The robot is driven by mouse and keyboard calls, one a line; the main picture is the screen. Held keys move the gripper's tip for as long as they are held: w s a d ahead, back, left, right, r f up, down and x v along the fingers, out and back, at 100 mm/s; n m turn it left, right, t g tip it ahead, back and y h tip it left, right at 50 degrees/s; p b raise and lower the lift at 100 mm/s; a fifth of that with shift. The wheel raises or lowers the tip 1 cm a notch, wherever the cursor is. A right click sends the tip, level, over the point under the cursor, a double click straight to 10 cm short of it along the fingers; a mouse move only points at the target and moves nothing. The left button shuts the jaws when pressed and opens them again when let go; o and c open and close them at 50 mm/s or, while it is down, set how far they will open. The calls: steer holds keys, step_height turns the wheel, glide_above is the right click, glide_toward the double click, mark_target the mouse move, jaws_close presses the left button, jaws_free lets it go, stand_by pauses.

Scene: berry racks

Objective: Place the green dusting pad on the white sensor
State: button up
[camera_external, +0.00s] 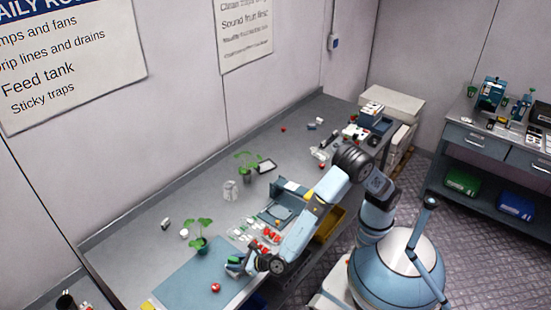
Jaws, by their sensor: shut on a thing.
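My gripper (246,266) is low over the near part of the long grey bench, at the right edge of a blue mat. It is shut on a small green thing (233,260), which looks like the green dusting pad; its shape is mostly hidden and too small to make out. A small white object (184,233) lies on the bench left of a potted plant, apart from my gripper. It may be the white sensor, but I cannot tell for sure.
The blue mat (190,279) bears a red fruit (215,287). A potted plant (201,243) stands at the mat's back edge. Several red and white small items (268,236) lie beside my forearm. A blue-grey tray device (281,212) and a clear jar (230,190) stand farther back.

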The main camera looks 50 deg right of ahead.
steer(key=shift+f, duration=0.2)
steer(key=o, duration=1)
steer(key=shift+o, duration=0.2)
steer(key=shift+s+d+r, duration=0.1)
steer(key=shift+s+r, duration=0.05)
steer(key=v, duration=1.1)
steer(key=shift+s, duration=0.25)
steer(key=shift+d+r, duration=0.1)
steer(key=shift+d, duration=0.05)
